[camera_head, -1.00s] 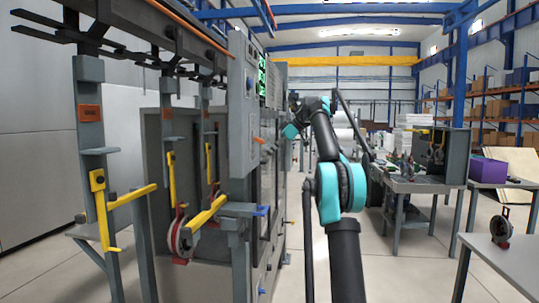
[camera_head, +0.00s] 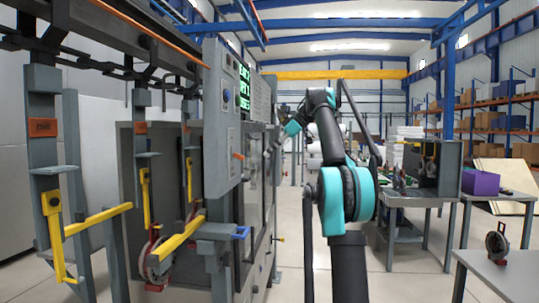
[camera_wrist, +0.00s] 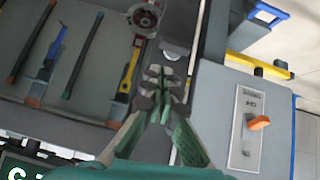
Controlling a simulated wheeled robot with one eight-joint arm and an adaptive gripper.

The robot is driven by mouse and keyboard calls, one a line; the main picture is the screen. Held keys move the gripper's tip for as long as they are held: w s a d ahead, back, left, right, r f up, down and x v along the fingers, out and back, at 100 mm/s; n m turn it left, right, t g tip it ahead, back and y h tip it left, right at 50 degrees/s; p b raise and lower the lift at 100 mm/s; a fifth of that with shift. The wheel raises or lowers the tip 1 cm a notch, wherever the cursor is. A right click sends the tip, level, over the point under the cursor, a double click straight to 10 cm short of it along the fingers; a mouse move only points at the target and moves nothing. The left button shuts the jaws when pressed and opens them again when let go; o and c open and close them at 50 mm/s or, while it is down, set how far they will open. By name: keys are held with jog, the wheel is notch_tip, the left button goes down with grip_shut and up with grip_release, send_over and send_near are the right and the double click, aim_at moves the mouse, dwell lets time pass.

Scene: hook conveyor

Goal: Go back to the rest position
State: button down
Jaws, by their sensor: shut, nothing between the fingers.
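My gripper (camera_wrist: 163,82) is shut and empty in the wrist view, with its fingertips together. Just above it in that view are a round grey part with a red rim (camera_wrist: 145,18) and a yellow hook (camera_wrist: 128,75); I cannot tell the distance. In the head view my arm reaches forward and left, beside the grey control cabinet (camera_head: 222,120). The gripper itself is too small and dark there to make out.
Yellow hooks (camera_head: 54,230) hang from the overhead conveyor at left. A yellow bar (camera_head: 97,219) juts out below. An orange switch (camera_wrist: 259,122) sits on the panel. A grey table (camera_head: 490,275) and a purple box (camera_head: 480,182) are at right.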

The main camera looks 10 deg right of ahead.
jog(key=w+r+m+t, duration=0.4)
jog(key=w+t, duration=0.6)
jog(key=t, duration=0.3)
jog(key=s+d+f+m+g+h, duration=0.1)
jog(key=s+d+f+m+h, duration=0.5)
jog(key=f, duration=0.5)
jog(key=s+d+f+m+h, duration=0.55)
jog(key=s+f+h, duration=0.2)
jog(key=f, duration=0.35)
jog(key=s+a+f+g+y, duration=0.15)
jog(key=s+f+g, duration=0.45)
jog(key=s+f, duration=1.45)
jog(key=s+a+f+g+y, duration=0.1)
jog(key=s+a+f, duration=0.3)
jog(key=s+f, duration=0.4)
jog(key=s+a+f+g+y, duration=0.2)
jog(key=s+a+f+g, duration=0.1)
jog(key=s+f, duration=0.5)
jog(key=shift+s+a+f+n+g+y, duration=0.15)
jog(key=shift+s+a+n+g+y, duration=0.2)
jog(key=shift+s+g, duration=0.35)
jog(key=c, duration=2.3)
grip_release()
jog(key=shift+s, duration=0.1)
